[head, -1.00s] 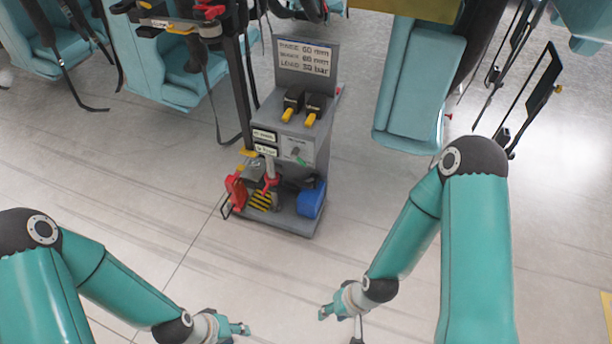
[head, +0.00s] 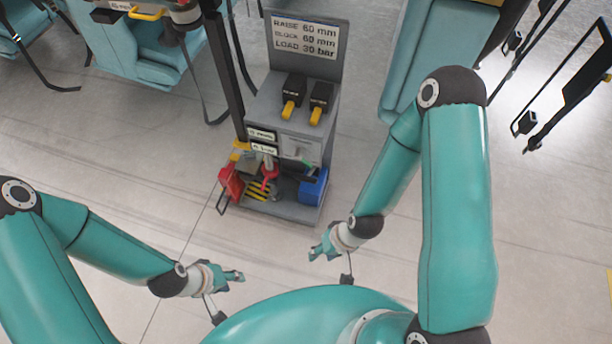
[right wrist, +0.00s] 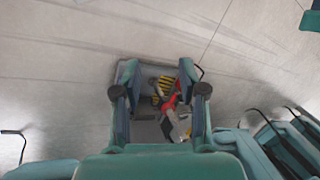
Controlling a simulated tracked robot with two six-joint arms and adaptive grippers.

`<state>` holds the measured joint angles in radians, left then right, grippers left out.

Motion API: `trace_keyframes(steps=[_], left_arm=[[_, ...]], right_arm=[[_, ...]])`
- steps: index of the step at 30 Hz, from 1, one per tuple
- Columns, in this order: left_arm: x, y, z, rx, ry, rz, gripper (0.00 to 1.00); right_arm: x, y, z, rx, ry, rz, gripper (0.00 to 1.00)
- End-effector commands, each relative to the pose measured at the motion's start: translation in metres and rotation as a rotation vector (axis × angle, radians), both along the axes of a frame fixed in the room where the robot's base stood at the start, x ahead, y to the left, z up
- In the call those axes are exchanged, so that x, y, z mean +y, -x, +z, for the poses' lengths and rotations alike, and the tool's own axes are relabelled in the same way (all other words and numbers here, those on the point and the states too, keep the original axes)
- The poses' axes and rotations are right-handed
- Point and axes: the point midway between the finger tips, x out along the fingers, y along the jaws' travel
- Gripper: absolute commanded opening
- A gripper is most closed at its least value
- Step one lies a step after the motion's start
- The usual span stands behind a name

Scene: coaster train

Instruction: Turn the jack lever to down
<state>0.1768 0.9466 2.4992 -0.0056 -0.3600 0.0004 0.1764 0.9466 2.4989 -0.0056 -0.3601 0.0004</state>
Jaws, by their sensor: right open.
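The grey service cart (head: 262,120) stands ahead of me in the head view. Its front panel (head: 300,148) carries a small lever with a greenish tip (head: 306,155); its setting is too small to read. A red jack-like part (head: 269,176) stands on the lower shelf, beside a yellow-black striped piece (head: 256,190). I cannot tell which part is the jack lever. My right gripper (head: 316,250) is open and empty, short of the cart. In the right wrist view, the red part (right wrist: 172,100) shows between its fingers, farther off. My left gripper (head: 238,277) is lower left, apart from the cart; its opening is unclear.
A red item (head: 230,183) and a blue box (head: 313,187) sit at the sides of the lower shelf. Two black-yellow handles (head: 293,96) are on the cart's top, below a sign (head: 305,36). Teal seats (head: 150,55) hang behind. The floor before the cart is clear.

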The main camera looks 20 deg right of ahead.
Motion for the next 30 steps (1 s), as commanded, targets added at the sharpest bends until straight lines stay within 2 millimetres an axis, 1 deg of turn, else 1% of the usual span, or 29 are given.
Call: trace_keyframes(steps=[2, 3, 4, 6, 8, 11, 14, 15, 17, 18, 20, 21, 23, 24, 26, 27, 29, 30], left_arm=[[0.000, 0.000, 0.000, 0.000, 0.000, 0.000, 0.40], [0.000, 0.000, 0.000, 0.000, 0.000, 0.000, 0.40], [0.000, 0.000, 0.000, 0.000, 0.000, 0.000, 0.40], [0.000, 0.000, -0.003, 0.000, 0.000, 0.000, 0.40], [0.000, 0.000, -0.009, 0.000, 0.000, 0.000, 0.40], [0.000, 0.000, -0.027, 0.000, 0.000, 0.000, 0.40], [0.000, 0.000, -0.057, 0.000, 0.000, 0.000, 0.40], [0.000, 0.000, -0.072, 0.000, 0.000, 0.000, 0.40], [0.000, 0.000, -0.095, 0.000, 0.000, 0.000, 0.40], [0.000, 0.000, -0.112, 0.000, 0.000, 0.000, 0.40], [0.000, 0.000, -0.137, 0.000, 0.000, 0.000, 0.40], [0.000, 0.000, -0.154, 0.000, 0.000, 0.000, 0.40], [0.000, 0.000, -0.178, 0.000, 0.000, 0.000, 0.40], [0.000, 0.000, -0.194, 0.000, 0.000, 0.000, 0.40], [0.000, 0.000, -0.217, 0.000, 0.000, 0.000, 0.40], [0.000, 0.000, -0.232, 0.000, 0.000, 0.000, 0.40], [0.000, 0.000, -0.252, 0.000, 0.000, 0.000, 0.40], [0.000, 0.000, -0.264, 0.000, 0.000, 0.000, 0.40]], right_arm=[[0.000, 0.000, 0.000, 0.001, 0.000, 0.000, 0.42], [0.000, 0.000, 0.000, 0.000, 0.000, 0.000, 0.43], [0.000, 0.000, 0.000, 0.001, 0.000, -0.001, 0.48], [-0.001, 0.000, -0.003, 0.006, 0.002, -0.006, 0.50], [-0.004, 0.000, -0.010, 0.019, 0.007, -0.019, 0.50], [-0.011, 0.001, -0.033, 0.071, 0.017, -0.065, 0.50], [-0.023, 0.003, -0.067, 0.161, 0.019, -0.151, 0.50], [-0.028, 0.004, -0.083, 0.208, 0.009, -0.198, 0.50], [-0.033, 0.003, -0.107, 0.281, -0.020, -0.278, 0.50], [-0.036, 0.001, -0.122, 0.330, -0.050, -0.336, 0.50], [-0.036, -0.007, -0.144, 0.389, -0.125, -0.432, 0.50], [-0.037, -0.016, -0.156, 0.423, -0.182, -0.499, 0.50], [-0.037, -0.033, -0.172, 0.457, -0.284, -0.597, 0.50], [-0.039, -0.047, -0.182, 0.466, -0.360, -0.663, 0.50], [-0.045, -0.074, -0.194, 0.458, -0.482, -0.758, 0.50], [-0.051, -0.094, -0.200, 0.438, -0.567, -0.819, 0.50], [-0.065, -0.124, -0.206, 0.391, -0.688, -0.902, 0.50], [-0.077, -0.143, -0.208, 0.349, -0.764, -0.949, 0.50]])
